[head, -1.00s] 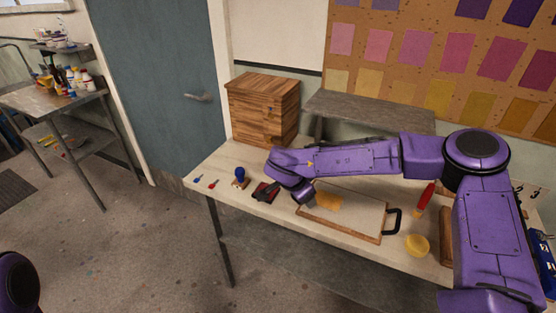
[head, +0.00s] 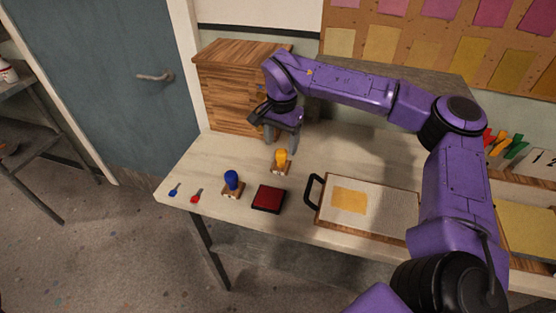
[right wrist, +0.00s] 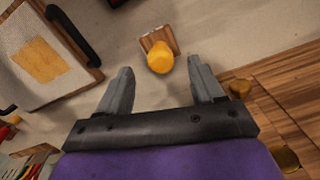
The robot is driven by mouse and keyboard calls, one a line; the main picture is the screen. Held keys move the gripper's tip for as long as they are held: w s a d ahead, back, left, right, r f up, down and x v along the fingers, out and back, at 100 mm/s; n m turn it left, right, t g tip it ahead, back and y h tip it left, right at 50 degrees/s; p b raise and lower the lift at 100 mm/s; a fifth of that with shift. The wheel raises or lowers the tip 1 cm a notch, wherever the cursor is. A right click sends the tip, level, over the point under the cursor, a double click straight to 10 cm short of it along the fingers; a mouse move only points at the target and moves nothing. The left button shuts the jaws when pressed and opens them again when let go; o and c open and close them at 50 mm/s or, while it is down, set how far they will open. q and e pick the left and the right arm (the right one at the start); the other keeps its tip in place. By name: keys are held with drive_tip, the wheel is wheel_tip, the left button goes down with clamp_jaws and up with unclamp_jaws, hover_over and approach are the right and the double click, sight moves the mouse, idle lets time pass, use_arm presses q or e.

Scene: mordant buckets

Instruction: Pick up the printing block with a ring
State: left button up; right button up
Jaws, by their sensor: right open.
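Two printing blocks stand upright on the table. One has a yellow knob and wooden base (head: 281,161); the other has a blue knob (head: 232,181). Their printing faces are hidden, so I cannot tell which carries a ring. My right gripper (head: 281,145) is open and empty, just behind the yellow-knobbed block and in front of the wooden cabinet. In the right wrist view, the yellow-knobbed block (right wrist: 160,62) shows between and beyond the open fingertips (right wrist: 161,66), with nothing gripped. My left gripper is not in view.
A red ink pad (head: 269,199) lies in front of the yellow-knobbed block. A framed board (head: 318,214) with a black handle lies to the right. Blue (head: 174,190) and red (head: 196,195) small tools lie left. The wooden drawer cabinet (head: 228,95) stands close behind my gripper.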

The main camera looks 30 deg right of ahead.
sight(281, 152)
drive_tip(key=shift+s+f+p, duration=0.2)
drive_tip(key=shift+f, duration=0.35)
drive_tip(key=shift+s+f+p, duration=0.15)
drive_tip(key=shift+f+p, duration=0.05)
drive_tip(key=shift+f, duration=0.35)
drive_tip(key=f, duration=0.2)
drive_tip(key=w+f, duration=0.1)
drive_tip(key=f, duration=0.1)
drive_tip(key=shift+a+p, duration=0.15)
drive_tip(key=shift+p, duration=0.15)
drive_tip(key=shift+s+r, duration=0.1)
drive_tip(key=shift+s, duration=0.15)
drive_tip(key=shift+w, duration=0.1)
drive_tip(key=c, duration=1.2)
drive_tip(key=shift+o, duration=0.2)
